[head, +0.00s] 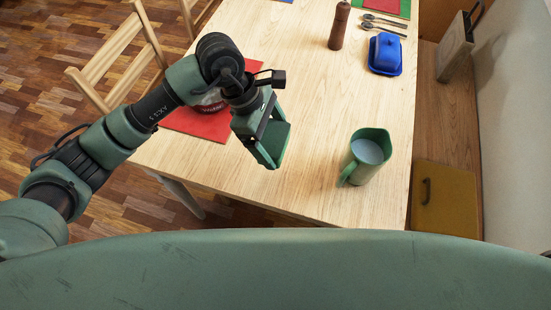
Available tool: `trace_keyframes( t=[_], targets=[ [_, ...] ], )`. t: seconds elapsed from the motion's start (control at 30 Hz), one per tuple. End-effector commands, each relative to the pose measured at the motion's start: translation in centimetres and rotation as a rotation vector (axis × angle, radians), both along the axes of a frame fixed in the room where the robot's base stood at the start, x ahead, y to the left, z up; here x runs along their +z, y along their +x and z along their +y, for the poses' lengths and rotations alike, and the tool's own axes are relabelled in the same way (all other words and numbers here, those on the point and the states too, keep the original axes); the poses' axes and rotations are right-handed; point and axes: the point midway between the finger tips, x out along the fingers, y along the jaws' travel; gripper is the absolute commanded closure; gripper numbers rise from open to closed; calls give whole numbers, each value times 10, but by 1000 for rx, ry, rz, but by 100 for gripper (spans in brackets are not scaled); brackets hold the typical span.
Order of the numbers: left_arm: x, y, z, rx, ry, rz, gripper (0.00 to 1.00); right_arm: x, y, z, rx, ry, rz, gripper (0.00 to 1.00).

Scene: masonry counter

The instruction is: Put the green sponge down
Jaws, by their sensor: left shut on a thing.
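My left gripper (268,158) is over the near left part of the wooden table, pointing down. It is shut on the green sponge (278,139), which shows as a flat dark green face between the fingers. I cannot tell whether the sponge touches the table or hangs a little above it. My arm hides part of the table behind it. My right gripper is not in view.
A green jug (359,168) stands right of the gripper. A red mat (200,124) lies to the left under a partly hidden container. The table's middle (335,95) is clear.

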Motion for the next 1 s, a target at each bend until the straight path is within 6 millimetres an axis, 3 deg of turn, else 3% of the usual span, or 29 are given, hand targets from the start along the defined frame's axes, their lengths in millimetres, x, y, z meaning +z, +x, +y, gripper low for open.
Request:
trace_keyframes(
  t=[0.2,0.43,0.6,0.73,1.0],
  targets=[
    [-48,-1,0,1,0,4,53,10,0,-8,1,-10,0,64],
    [-70,0,0,1,-1,2,53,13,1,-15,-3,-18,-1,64],
    [-96,0,0,1,0,3,53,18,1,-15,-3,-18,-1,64],
    [-106,0,-1,-1,-1,1,53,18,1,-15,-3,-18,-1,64],
    [-108,0,0,-1,-1,-2,53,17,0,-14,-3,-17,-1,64]
  ],
)
